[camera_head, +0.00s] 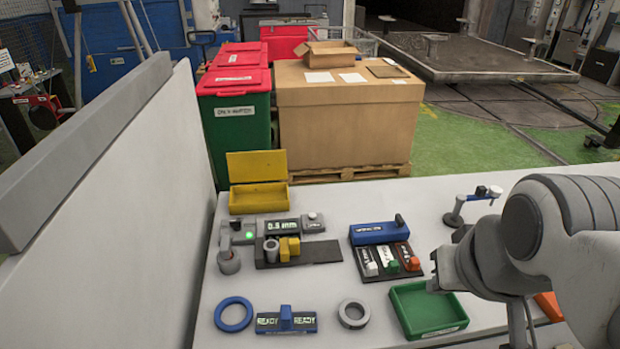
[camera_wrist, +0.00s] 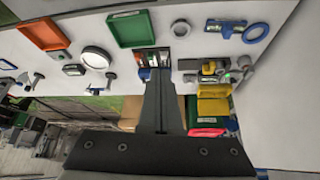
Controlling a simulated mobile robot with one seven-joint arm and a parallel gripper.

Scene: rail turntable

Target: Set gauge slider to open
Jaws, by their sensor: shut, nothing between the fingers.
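A grey unit with a black display reading "0.5 mm" (camera_head: 281,234) stands at the back left of the white table, a lit green light on its left part and a pale knob at its right end. It looks like the gauge, but no part of it clearly reads as a slider. A blue block with a white label and an upright dark knob (camera_head: 375,235) stands to its right; the label is too small to read. My gripper (camera_wrist: 158,75) is shut and empty, its fingers reaching over the table and partly covering the blue block in the wrist view.
A green tray (camera_head: 402,328) lies at the front right. A blue ring (camera_head: 220,318), a READY sign with a blue block (camera_head: 265,322) and a grey ring (camera_head: 342,316) line the front. A yellow open box (camera_head: 255,206) stands behind the gauge. A partition wall (camera_head: 150,200) borders the left.

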